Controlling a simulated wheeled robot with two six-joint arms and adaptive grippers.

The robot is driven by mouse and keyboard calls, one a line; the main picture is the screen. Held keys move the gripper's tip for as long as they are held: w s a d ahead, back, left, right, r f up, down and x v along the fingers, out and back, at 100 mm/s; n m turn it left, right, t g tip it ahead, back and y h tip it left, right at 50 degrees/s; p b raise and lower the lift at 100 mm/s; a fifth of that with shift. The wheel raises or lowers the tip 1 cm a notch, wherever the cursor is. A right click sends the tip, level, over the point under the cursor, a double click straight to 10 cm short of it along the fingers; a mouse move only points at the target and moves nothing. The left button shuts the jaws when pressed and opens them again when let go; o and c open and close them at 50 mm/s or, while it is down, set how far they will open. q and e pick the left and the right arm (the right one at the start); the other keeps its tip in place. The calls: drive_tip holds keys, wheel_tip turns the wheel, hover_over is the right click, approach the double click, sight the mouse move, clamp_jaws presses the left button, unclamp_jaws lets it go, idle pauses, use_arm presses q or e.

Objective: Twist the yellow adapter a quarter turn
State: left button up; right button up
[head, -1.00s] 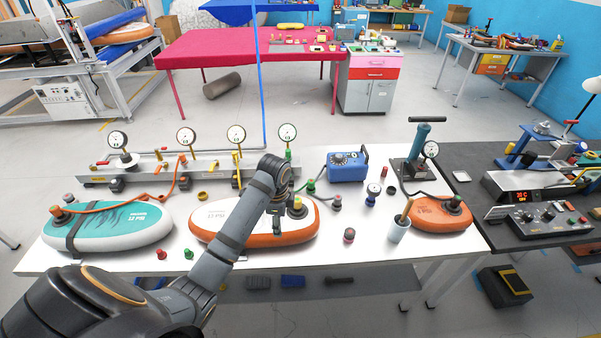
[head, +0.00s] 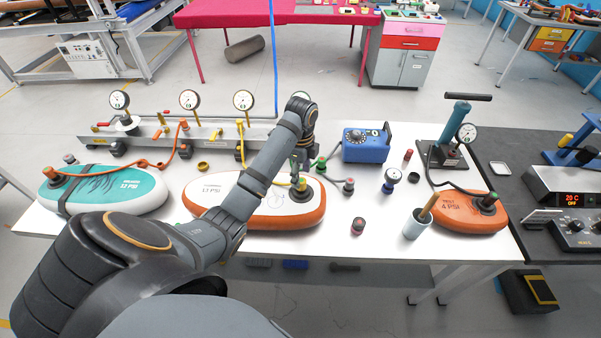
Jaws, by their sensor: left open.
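The yellow adapter (head: 301,185) is a small yellow piece on the dark valve of the middle board (head: 285,215), a white and orange board marked 13 PSI. My left arm reaches across this board from the lower left. My left gripper (head: 297,175) points down at the adapter, open, with its fingertips very close above or beside it. The wrist partly covers the fingers, so I cannot tell whether they touch the adapter. My right gripper is not in view.
A teal board (head: 120,190) lies left and a small orange board (head: 468,215) right. A gauge manifold (head: 160,138) runs behind. A blue box (head: 366,143), a grey cup (head: 417,225) and small caps stand around.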

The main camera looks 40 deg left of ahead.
sight(301, 180)
use_arm(q)
wheel_tip(301, 180, down, 3)
drive_tip(key=shift+s+r+b, duration=0.1)
drive_tip(key=shift+r+b, duration=0.05)
drive_tip(key=shift+b, duration=0.5)
drive_tip(key=shift+s+p, duration=0.15)
drive_tip(key=shift+p, duration=0.2)
drive_tip(key=shift+f, duration=0.5)
drive_tip(key=c, duration=1)
clamp_jaws()
drive_tip(key=shift+o, duration=1.2)
unclamp_jaws()
drive_tip(key=c, duration=0.4)
drive_tip(key=shift+r+m+p, duration=0.15)
drive_tip(key=shift+m+p, duration=0.45)
drive_tip(key=shift+p, duration=0.05)
drive_tip(key=shift+m+p, duration=0.7)
drive_tip(key=shift+m, duration=1.2)
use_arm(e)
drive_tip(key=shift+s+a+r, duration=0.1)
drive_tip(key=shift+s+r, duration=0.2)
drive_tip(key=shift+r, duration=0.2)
